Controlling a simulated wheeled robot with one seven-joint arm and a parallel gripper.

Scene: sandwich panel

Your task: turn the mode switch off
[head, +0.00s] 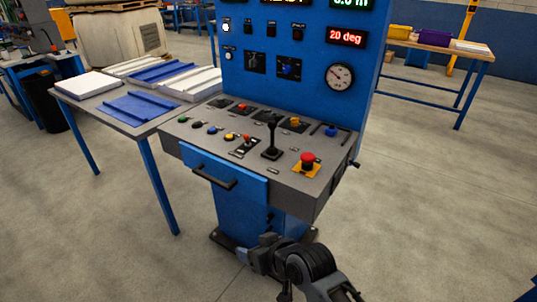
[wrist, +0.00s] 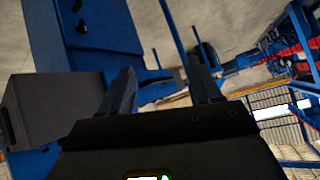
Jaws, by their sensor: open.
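The blue control panel (head: 310,100) stands in the middle of the head view. The labels are too small to read, so I cannot tell which is the mode switch. My gripper (wrist: 163,78) is open and empty in the wrist view, its two dark fingers spread apart. In the head view my arm is low in front of the console, well below and apart from the switches.
The sloped desk (head: 190,128) holds several buttons, a black joystick (head: 271,140) and a red emergency-stop button (head: 307,160). A drawer handle (head: 214,176) sticks out in front. A table (head: 113,121) with panels adjoins on the left. Floor on the right is clear.

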